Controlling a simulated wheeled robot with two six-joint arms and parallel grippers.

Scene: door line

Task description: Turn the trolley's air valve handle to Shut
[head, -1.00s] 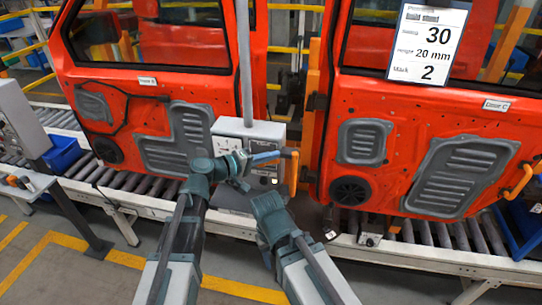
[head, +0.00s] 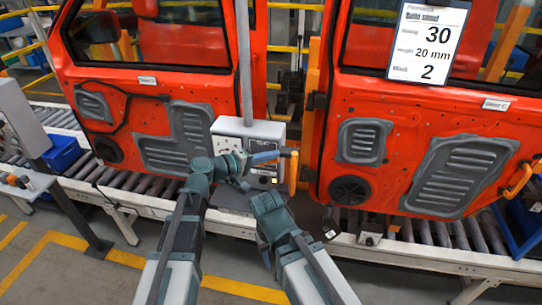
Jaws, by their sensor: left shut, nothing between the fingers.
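The grey control box (head: 232,128) stands on a post between the two orange doors, with small markings on its front. My left gripper (head: 246,162) is shut at the left end of this blue handle, with nothing held. Whether it touches the handle I cannot tell. The lettering by the handle is too small to read and partly hidden by my gripper. My right arm is folded below the box, and its gripper does not show.
An orange upright grip (head: 292,172) stands close to the right of the blue handle. Orange doors (head: 405,120) hang left and right above the roller conveyor (head: 85,172). A sign (head: 428,42) hangs on the right door. A grey console (head: 22,115) stands at far left.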

